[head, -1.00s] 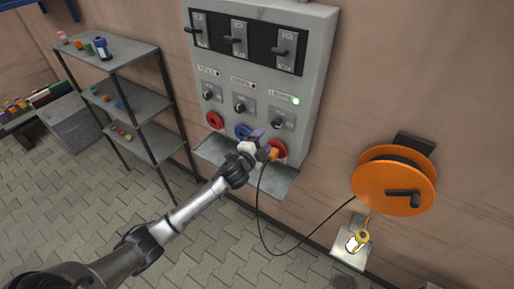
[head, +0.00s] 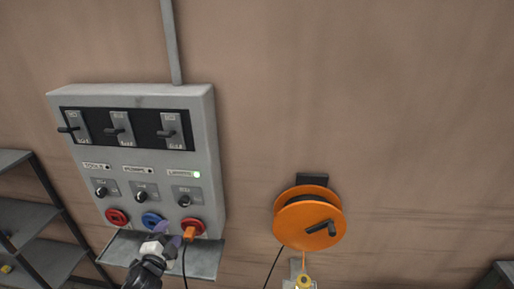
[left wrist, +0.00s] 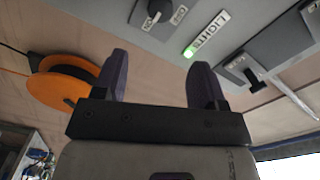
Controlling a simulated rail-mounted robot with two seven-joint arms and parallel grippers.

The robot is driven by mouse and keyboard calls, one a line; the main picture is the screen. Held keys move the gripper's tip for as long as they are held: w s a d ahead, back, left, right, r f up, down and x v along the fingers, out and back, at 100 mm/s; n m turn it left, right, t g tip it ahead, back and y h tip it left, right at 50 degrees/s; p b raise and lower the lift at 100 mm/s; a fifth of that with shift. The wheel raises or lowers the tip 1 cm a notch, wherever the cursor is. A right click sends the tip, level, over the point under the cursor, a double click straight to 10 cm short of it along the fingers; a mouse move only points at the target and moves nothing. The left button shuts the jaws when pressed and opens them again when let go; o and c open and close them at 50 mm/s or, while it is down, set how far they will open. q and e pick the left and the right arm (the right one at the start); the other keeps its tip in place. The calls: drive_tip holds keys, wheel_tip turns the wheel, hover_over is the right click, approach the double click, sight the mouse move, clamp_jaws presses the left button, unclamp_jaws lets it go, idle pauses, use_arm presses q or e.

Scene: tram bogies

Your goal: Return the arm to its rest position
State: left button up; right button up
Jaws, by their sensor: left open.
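My left gripper (head: 168,236) is open and empty, with dark purple fingers, just in front of the grey wall panel (head: 208,140) near its lower edge. It also shows in the left wrist view (left wrist: 158,80), with nothing between the fingers. An orange plug (head: 189,234) sits at the right red socket (head: 200,226), just right of the gripper, with a black cable hanging from it. In the head view the fingers look close to the plug; whether they touch it I cannot tell. My right gripper is not in view.
The panel has three switches and a lit green lamp (head: 197,174) by the LIGHTS label. A grey ledge (head: 207,258) juts out below the sockets. An orange cable reel (head: 302,228) hangs on the wall to the right. A shelf rack (head: 42,205) stands left.

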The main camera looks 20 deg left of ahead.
use_arm(q)
drive_tip(key=s+d+f+n+g+h, duration=0.1)
drive_tip(key=s+d+f+n+g, duration=0.35)
drive_tip(key=s, duration=0.75)
drive_tip(key=s+d+f+n+g+h, duration=0.1)
drive_tip(key=s+d+f+n+g, duration=0.1)
drive_tip(key=s+d+f+g, duration=0.6)
drive_tip(key=s+d+f+n+g+h, duration=0.25)
drive_tip(key=s+d, duration=0.45)
drive_tip(key=s, duration=1)
wheel_tip(320, 180, up, 16)
drive_tip(key=t+p, duration=0.1)
drive_tip(key=p, duration=1.5)
drive_tip(key=shift+w+n+y, duration=0.2)
drive_tip(key=shift+n+y, duration=0.1)
drive_tip(key=shift+y, duration=0.15)
